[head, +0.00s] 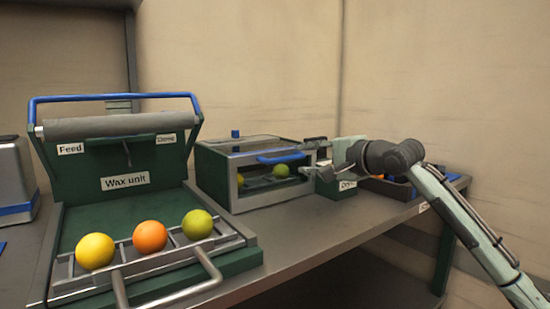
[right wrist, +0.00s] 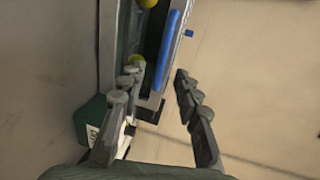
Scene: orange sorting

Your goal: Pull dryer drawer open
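The dryer (head: 216,178) is a green box with a metal-framed front window and a blue bar handle (head: 281,158) along its upper front. Two fruits, a yellow one (head: 240,180) and a green one (head: 281,171), show behind the window. My right gripper (head: 311,157) is open at the dryer's right front corner, near the handle's right end. In the right wrist view the blue handle (right wrist: 168,50) lies beyond the gap between the spread fingers (right wrist: 158,86), with nothing held; contact with the handle cannot be made out. My left gripper is not in view.
The wax unit (head: 120,180) stands to the left, with a yellow, an orange and a green fruit on its front rack (head: 75,284). A green label block (head: 338,187) stands right of the dryer, before a dark tray (head: 397,189). The table (head: 300,222) is clear before the dryer.

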